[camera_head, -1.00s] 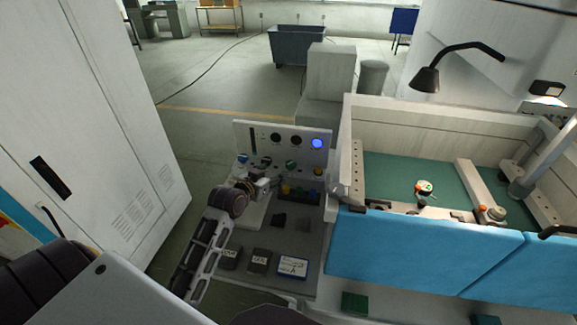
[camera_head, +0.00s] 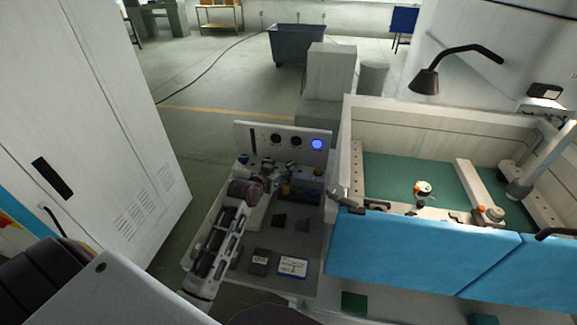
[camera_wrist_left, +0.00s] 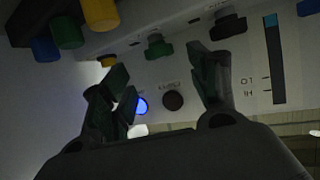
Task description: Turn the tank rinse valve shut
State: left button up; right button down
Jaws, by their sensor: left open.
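A pale panel (camera_head: 285,136) stands at the back of a grey bench, with a row of valve knobs low on its face. In the left wrist view the knobs are green (camera_wrist_left: 157,46), black (camera_wrist_left: 228,26), blue (camera_wrist_left: 309,7) and yellow (camera_wrist_left: 108,60). I cannot read which is the tank rinse valve. My left gripper (camera_wrist_left: 158,85) is open and empty before the panel; the green knob lies beyond the gap between its fingers, apparently apart from them. In the head view the left gripper (camera_head: 279,172) partly covers the knob row. My right gripper is not seen.
The bench (camera_head: 294,243) holds small dark blocks and a labelled card (camera_head: 293,267). A machine tank with blue front panels (camera_head: 425,245) is at right, a white cabinet (camera_head: 85,120) at left.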

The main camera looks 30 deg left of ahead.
aim_at(289, 165)
pick_arm(q)
jog(key=shift+p+x, duration=0.45)
jog(key=shift+x, duration=3)
jog(key=c, duration=1)
